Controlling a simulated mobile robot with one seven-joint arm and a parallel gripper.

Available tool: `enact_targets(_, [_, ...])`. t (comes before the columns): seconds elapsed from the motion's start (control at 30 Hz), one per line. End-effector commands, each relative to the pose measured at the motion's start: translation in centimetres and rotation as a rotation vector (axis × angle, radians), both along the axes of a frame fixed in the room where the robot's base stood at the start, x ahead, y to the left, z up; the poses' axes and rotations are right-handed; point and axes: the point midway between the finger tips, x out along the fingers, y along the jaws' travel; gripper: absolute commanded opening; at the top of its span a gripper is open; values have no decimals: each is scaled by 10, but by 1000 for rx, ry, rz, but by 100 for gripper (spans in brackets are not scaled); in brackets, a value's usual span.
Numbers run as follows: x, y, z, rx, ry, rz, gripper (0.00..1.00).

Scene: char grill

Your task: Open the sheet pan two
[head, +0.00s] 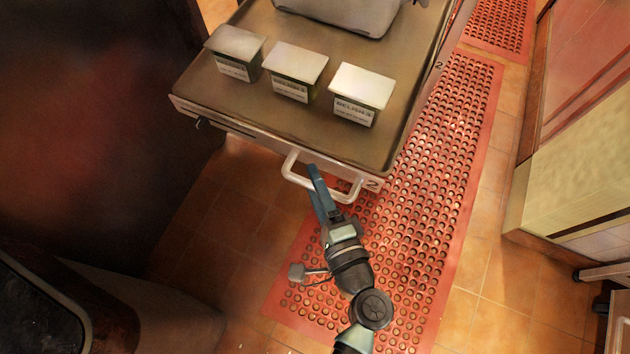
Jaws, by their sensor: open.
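The sheet pan (350,148) is a flat brown-grey tray with a raised rim. It sticks out toward me at the top middle of the head view, with a "2" label at its front right corner. A white bar handle (293,172) runs along its front edge. My gripper (314,180) is open, with its blue fingers at the handle's middle. One finger overlaps the handle in the picture; I cannot tell whether it touches. The fingers hide part of the handle.
Three white-lidded containers, left (236,43), middle (295,65) and right (362,88), stand on the pan, with a larger grey container (340,12) behind. A red perforated mat (440,190) lies on the tiled floor. A dark surface (90,110) is at left, a cabinet (570,150) at right.

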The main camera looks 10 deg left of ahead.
Motion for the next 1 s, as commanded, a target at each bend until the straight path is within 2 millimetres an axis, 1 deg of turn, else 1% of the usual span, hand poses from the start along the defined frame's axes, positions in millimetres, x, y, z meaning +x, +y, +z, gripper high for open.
enact_targets(0.07, [-1, -1, 1, 0, 0, 0, 50])
enact_targets(0.17, [-9, -5, 2, 0, 1, -1, 50])
enact_targets(0.27, [-24, -13, 5, 1, 2, -3, 50])
enact_targets(0.5, [-71, -37, 13, 0, 3, -4, 50])
enact_targets(0.7, [-101, -53, 17, 0, 1, -2, 50])
enact_targets(0.83, [-111, -58, 18, -1, 1, -1, 50])
enact_targets(1.0, [-114, -59, 18, 0, 0, 0, 50])
